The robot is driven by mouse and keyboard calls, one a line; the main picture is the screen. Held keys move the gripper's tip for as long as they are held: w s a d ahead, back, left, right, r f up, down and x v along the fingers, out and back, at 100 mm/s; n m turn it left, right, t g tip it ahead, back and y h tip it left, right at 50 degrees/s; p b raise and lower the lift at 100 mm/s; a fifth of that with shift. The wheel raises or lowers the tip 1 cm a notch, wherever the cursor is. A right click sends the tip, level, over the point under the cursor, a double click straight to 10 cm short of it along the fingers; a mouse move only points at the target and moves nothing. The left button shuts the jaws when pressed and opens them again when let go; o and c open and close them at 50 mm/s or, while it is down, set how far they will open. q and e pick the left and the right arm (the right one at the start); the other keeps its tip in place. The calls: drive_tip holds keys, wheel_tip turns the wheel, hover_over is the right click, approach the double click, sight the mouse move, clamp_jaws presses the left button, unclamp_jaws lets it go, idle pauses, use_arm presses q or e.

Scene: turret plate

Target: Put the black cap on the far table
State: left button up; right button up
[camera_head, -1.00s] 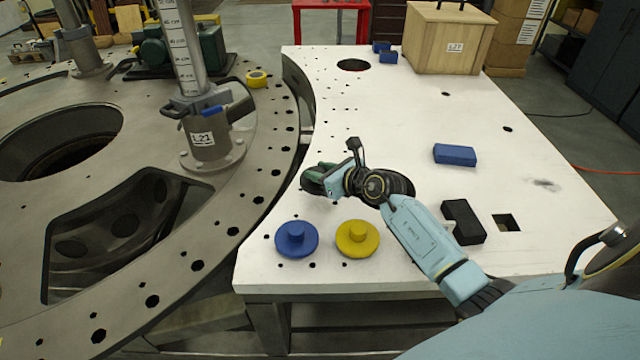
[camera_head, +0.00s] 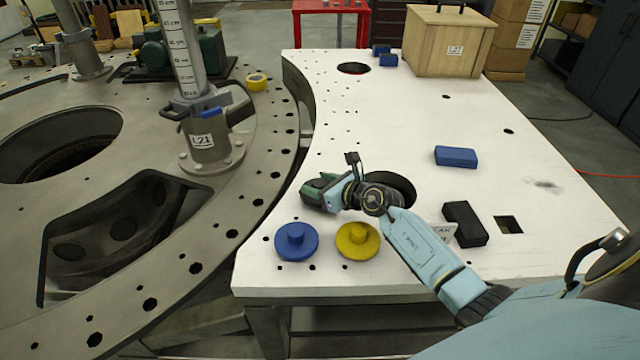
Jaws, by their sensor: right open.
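I cannot clearly make out a black cap; the area under my right gripper and wrist is partly hidden. My right gripper (camera_head: 322,192) is open above the white table plate (camera_head: 400,120), behind the blue cap (camera_head: 297,241) and the yellow cap (camera_head: 358,240). The green and dark parts at the gripper's end are too small to tell apart. A red table (camera_head: 331,8) stands far back, with small items on it. My left gripper is not in view.
A dark round opening (camera_head: 404,186) is partly covered by my right arm. A black block (camera_head: 465,223), a blue block (camera_head: 456,157) and a wooden crate (camera_head: 449,40) are on the white plate. The grey turret ring (camera_head: 262,130) with a measuring post is at left.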

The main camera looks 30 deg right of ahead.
drive_tip(key=shift+r, duration=0.25)
drive_tip(key=p+v, duration=0.1)
drive_tip(key=v, duration=1.1)
